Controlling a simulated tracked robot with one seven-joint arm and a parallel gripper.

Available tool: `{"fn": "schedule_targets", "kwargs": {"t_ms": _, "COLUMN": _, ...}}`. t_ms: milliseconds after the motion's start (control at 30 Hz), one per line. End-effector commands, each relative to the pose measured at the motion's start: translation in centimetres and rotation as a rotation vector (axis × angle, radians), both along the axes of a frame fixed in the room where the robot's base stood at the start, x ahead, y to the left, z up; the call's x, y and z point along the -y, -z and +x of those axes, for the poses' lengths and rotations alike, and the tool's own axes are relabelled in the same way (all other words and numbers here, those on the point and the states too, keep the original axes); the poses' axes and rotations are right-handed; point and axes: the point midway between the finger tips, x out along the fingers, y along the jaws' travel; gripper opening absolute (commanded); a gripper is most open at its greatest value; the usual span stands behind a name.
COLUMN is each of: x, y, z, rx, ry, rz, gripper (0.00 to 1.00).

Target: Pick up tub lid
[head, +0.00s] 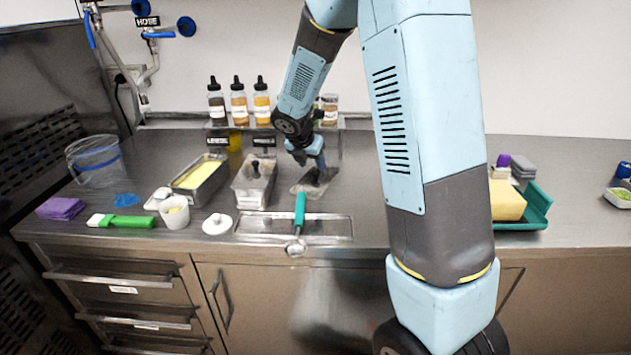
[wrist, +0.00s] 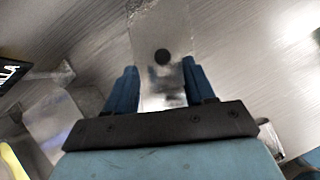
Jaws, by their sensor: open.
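A flat, shiny rectangular lid (head: 305,189) with a dark knob lies on the steel counter, right of the metal tubs. In the wrist view the lid (wrist: 150,25) runs up the middle, its round black knob (wrist: 162,57) just beyond and between my fingertips. My gripper (head: 318,166) is open and empty, pointing down above the lid in the head view; its blue fingers also show in the wrist view (wrist: 160,82). I cannot tell the exact gap to the knob. A smaller round white lid (head: 217,223) lies near the front edge.
An open metal tub (head: 199,190) with yellow contents and one with a dark knob on top (head: 238,190) stand left of my gripper. Bottles (head: 239,104) line a shelf behind. A teal-handled tool (head: 299,212) lies in front. A teal tray (head: 537,208) is at right.

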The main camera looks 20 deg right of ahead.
Motion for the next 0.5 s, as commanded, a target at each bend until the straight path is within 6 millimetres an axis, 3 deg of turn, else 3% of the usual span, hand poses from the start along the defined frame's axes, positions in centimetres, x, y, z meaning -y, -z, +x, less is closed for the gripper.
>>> {"fn": "schedule_targets", "kwargs": {"t_ms": 300, "x": 1.3, "y": 3.6, "z": 1.2, "rx": -0.002, "ry": -0.001, "rz": -0.002, "gripper": 0.54}}
{"fn": "schedule_targets", "kwargs": {"t_ms": 500, "x": 1.6, "y": 4.3, "z": 1.6, "rx": 0.0, "ry": -0.001, "rz": -0.001, "gripper": 0.54}}
